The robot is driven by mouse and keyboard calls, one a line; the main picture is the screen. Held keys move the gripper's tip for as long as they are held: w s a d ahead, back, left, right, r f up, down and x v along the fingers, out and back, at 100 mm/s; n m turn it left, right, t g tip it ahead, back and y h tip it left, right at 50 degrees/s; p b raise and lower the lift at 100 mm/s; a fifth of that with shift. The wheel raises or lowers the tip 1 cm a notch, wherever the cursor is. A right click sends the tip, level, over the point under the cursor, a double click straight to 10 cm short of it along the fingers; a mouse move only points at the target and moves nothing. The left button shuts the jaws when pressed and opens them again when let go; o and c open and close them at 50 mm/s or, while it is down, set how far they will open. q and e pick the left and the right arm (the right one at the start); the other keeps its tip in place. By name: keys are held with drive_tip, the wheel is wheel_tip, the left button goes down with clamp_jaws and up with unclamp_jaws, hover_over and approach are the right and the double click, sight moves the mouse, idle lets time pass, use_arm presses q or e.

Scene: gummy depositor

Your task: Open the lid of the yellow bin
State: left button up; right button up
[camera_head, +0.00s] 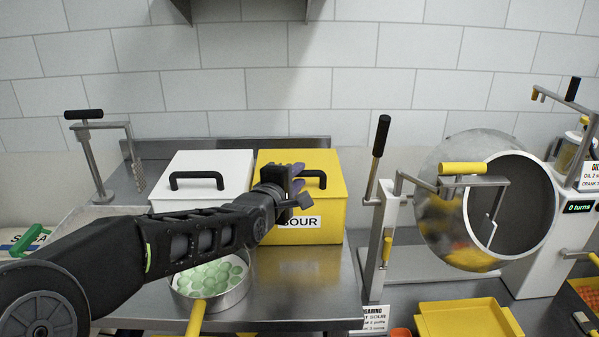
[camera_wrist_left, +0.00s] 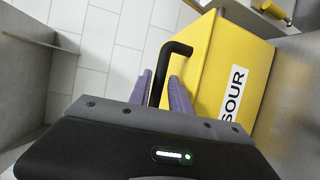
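The yellow bin (camera_head: 331,217) with a "SOUR" label stands on the steel counter, its lid (camera_head: 332,160) down. It also shows in the left wrist view (camera_wrist_left: 205,75). A black handle (camera_head: 313,174) rises from the lid. My left gripper (camera_head: 297,177) is at the left part of this handle. In the left wrist view its two purple fingers (camera_wrist_left: 160,88) stand apart with the handle (camera_wrist_left: 177,47) running between them. A small gap shows beside the handle, so I see no firm hold. My arm hides part of the bin's front. My right gripper is out of view.
A white bin (camera_head: 210,165) with a black handle stands close on the left. A pan (camera_head: 210,300) of green pieces sits in front, under my left arm. A metal drum machine (camera_head: 450,200) and lever (camera_head: 378,150) stand at the right. A tiled wall is behind.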

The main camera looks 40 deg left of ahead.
use_arm(q)
drive_tip(key=shift+x, duration=0.9)
drive_tip(key=shift+c, duration=0.3)
clamp_jaws()
idle(0.5)
